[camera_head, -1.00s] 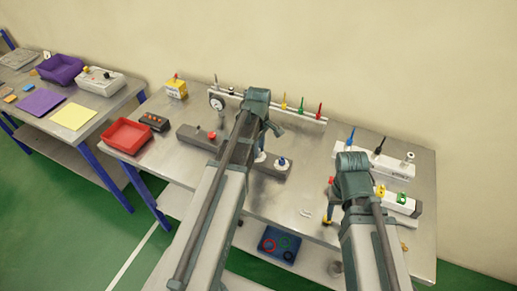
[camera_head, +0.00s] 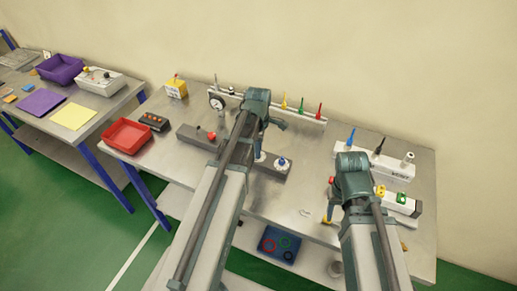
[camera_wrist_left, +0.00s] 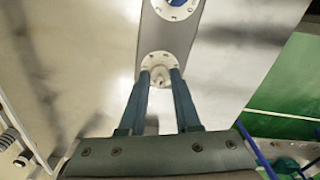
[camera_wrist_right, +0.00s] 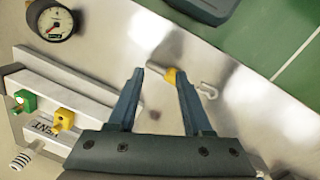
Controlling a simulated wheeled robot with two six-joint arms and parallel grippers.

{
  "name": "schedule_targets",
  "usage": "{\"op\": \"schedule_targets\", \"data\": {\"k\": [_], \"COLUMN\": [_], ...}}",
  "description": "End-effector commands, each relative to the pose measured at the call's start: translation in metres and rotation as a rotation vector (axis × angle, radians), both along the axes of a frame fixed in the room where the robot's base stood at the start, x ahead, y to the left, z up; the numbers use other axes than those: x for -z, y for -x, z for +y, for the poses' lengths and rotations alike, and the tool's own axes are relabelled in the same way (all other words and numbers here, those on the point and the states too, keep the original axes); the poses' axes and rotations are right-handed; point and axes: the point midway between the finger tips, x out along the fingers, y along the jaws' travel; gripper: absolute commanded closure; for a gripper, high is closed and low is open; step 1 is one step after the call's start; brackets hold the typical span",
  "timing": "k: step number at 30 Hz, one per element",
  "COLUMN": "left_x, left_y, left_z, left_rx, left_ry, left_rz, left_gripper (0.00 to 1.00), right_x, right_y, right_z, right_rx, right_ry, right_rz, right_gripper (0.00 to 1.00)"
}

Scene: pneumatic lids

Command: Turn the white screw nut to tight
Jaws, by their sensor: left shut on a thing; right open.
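The white screw nut (camera_wrist_left: 158,75) sits on a round white flange (camera_wrist_left: 165,63) on a grey bar. My left gripper (camera_wrist_left: 160,74) is shut on it, with one blue finger on each side. In the head view the white part (camera_head: 260,157) shows only partly behind my left arm. A second flange with a blue centre (camera_head: 282,163) is beside it on the same bar. My right gripper (camera_wrist_right: 156,74) is open above the table, with a small grey cylinder with a yellow end (camera_wrist_right: 172,76) showing near its right fingertip.
A white block with colored valves (camera_head: 402,203) and a block with coloured pegs (camera_head: 375,160) stand at the right. A red tray (camera_head: 128,135) lies at the left, and a gauge (camera_head: 217,102) stands behind. A blue tray (camera_head: 279,243) is on the lower shelf.

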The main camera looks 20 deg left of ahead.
Motion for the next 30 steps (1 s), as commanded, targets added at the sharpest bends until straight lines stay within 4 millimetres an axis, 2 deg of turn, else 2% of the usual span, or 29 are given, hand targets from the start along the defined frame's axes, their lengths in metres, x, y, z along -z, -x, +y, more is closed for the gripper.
{"op": "schedule_targets", "data": {"k": [8, 9, 14, 24, 30], "left_x": [0.000, 0.000, 0.000, -0.001, -0.011], "left_y": [0.000, 0.000, 0.000, 0.000, 0.000], "left_z": [0.000, 0.000, 0.000, 0.000, 0.000], "left_rx": [-0.002, -0.002, -0.002, -0.001, -0.001], "left_ry": [0.000, 0.000, 0.000, 0.000, 0.000], "left_rz": [0.001, 0.001, 0.000, 0.000, 0.000], "left_gripper": [1.00, 0.67, 0.39, 0.39, 0.39], "right_x": [0.000, 0.000, 0.000, -0.001, -0.011], "right_y": [0.000, 0.000, 0.000, 0.000, 0.000], "right_z": [0.000, 0.000, 0.000, 0.000, 0.000], "right_rx": [0.000, 0.000, 0.000, 0.000, 0.000], "right_ry": [0.000, 0.000, 0.000, 0.000, 0.000], "right_rz": [0.000, 0.000, 0.000, 0.000, 0.000], "right_gripper": [0.50, 0.50, 0.50, 0.50, 0.50]}}
